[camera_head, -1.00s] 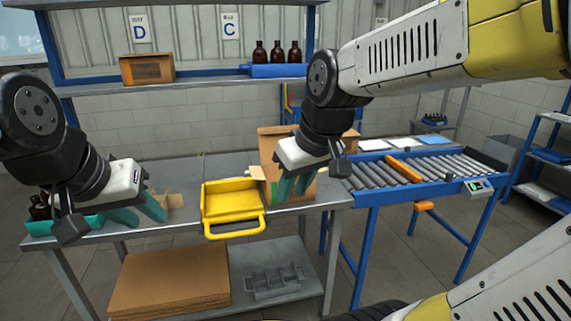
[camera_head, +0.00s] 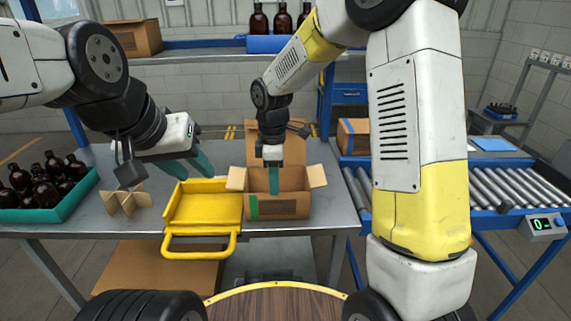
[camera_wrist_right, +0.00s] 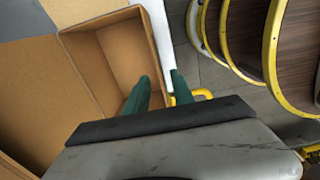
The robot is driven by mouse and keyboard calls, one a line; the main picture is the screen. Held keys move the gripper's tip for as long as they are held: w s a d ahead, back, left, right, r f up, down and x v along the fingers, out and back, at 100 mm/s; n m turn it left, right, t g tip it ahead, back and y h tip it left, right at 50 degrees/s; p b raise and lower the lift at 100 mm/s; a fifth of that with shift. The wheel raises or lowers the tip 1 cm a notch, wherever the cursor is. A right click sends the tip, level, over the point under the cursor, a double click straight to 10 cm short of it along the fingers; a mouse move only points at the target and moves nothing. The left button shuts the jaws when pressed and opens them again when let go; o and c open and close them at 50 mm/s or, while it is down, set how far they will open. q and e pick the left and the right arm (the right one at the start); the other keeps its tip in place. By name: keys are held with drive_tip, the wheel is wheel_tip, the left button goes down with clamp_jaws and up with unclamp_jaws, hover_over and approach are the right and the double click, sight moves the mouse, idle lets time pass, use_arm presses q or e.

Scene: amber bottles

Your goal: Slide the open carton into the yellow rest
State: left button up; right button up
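The open brown carton (camera_head: 290,208) stands upright on the metal table, flaps spread, just right of the yellow rest (camera_head: 203,212), a tray with a front handle. My right gripper (camera_head: 272,184) is low at the carton. In the right wrist view its teal fingers (camera_wrist_right: 160,80) are apart around the carton's near wall, one inside and one outside. I see a gap between them, so no firm hold shows. The carton's interior (camera_wrist_right: 125,60) looks empty where visible. My left gripper (camera_head: 188,166) is open and empty, above the rest's far left side.
A teal tray (camera_head: 75,205) of amber bottles and a cardboard divider (camera_head: 125,200) are on the left of the table. A roller conveyor (camera_head: 490,190) is on the right. A shelf with several bottles stands behind.

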drive_tip(key=shift+w+f, duration=0.15)
drive_tip(key=shift+w, duration=0.05)
hover_over(275, 219)
drive_tip(key=shift+w+f, duration=0.1)
drive_tip(key=shift+f, duration=3.8)
drive_tip(key=shift+c, duration=0.4)
clamp_jaws()
